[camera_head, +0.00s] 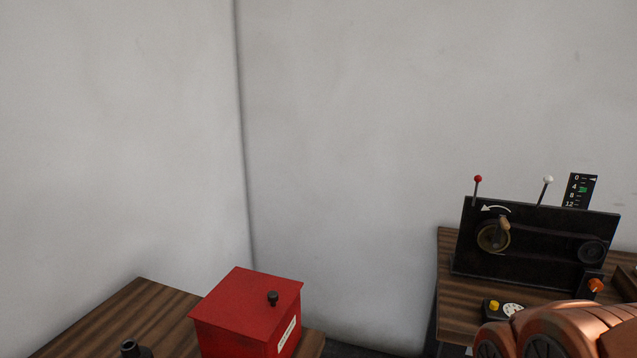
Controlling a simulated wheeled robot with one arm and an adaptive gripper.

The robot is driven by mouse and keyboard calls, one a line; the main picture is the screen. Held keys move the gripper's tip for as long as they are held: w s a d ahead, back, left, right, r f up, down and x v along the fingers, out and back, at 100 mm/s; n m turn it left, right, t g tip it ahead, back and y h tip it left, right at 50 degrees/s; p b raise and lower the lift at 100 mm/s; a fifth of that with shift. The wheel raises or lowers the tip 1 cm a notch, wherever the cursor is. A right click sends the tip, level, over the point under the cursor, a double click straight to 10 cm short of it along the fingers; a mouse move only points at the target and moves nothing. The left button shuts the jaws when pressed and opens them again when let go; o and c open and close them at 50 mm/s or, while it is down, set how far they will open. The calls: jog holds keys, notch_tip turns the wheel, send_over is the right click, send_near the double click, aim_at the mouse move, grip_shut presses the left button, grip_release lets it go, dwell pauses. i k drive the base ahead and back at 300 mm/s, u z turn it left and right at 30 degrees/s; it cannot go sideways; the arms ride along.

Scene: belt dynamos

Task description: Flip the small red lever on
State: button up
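The small red lever (477,187) is a thin rod with a red ball on top. It stands nearly upright above the top left edge of a black panel (530,248) on the right-hand wooden table (455,310). Whether this position is on or off I cannot tell. My copper-coloured arm shows at the bottom right, in front of the table and below the panel. My gripper is not in view, and nothing is seen touching the lever.
A white-knobbed lever (545,188) and a scale (579,191) stand right of the red one. The panel bears a crank (495,235) and a pulley (592,252). A yellow-buttoned dial box (503,309) sits in front. A red box (246,313) stands on the left table (130,310).

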aim_at(478, 178)
jog(key=z, duration=0.55)
jog(key=i, duration=1.2)
jog(key=u, duration=0.65)
